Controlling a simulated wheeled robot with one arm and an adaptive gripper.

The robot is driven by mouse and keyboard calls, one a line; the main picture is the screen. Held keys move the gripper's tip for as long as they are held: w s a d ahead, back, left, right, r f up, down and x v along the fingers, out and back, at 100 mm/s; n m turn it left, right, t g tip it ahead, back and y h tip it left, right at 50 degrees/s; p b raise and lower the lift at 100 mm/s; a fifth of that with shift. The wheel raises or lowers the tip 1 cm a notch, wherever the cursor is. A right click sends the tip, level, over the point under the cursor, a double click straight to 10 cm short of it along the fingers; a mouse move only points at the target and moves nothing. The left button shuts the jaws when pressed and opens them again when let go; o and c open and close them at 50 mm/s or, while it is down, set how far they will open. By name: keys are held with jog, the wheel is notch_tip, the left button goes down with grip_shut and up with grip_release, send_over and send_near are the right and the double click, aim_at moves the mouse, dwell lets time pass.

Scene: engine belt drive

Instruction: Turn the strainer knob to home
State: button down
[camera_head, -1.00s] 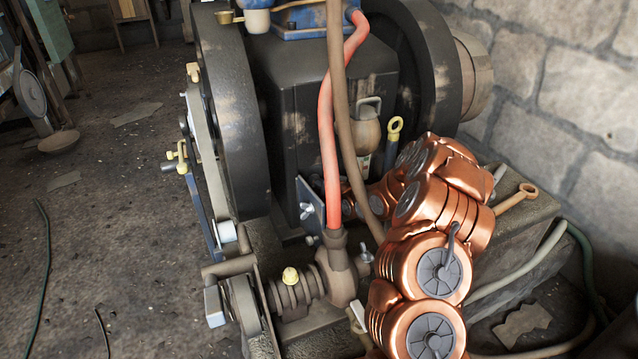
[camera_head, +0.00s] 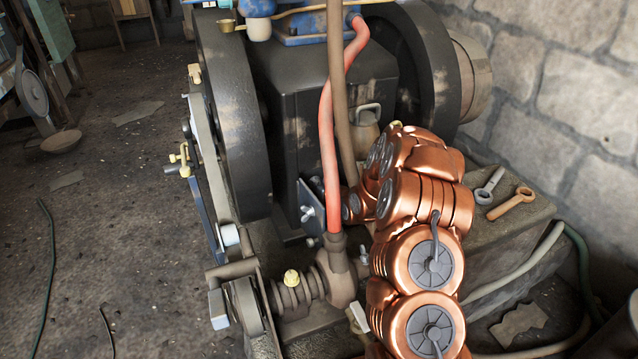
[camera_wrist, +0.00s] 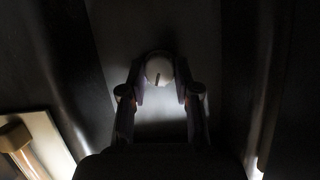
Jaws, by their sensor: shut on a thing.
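In the wrist view, a pale round knob (camera_wrist: 158,68), apparently the strainer knob, sits between the two fingers of my gripper (camera_wrist: 159,80). The fingers are shut on its sides. A short dark mark on the knob's face points nearly straight down in the picture. No home mark can be made out in the dark around it. In the head view my copper-coloured arm reaches in to the engine (camera_head: 300,110) from the right, and its own links hide the gripper and the knob.
A red hose (camera_head: 327,150) and a brown pipe (camera_head: 340,110) run down close left of my arm. A plate with wing nuts (camera_head: 309,208) stands beside them. Two wrench-like tools, one grey (camera_head: 489,186) and one tan (camera_head: 512,203), lie on the stone base at right.

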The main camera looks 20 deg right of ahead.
jog(key=c, duration=0.8)
grip_release()
jog(key=shift+s, duration=0.1)
jog(key=shift+v, duration=3.65)
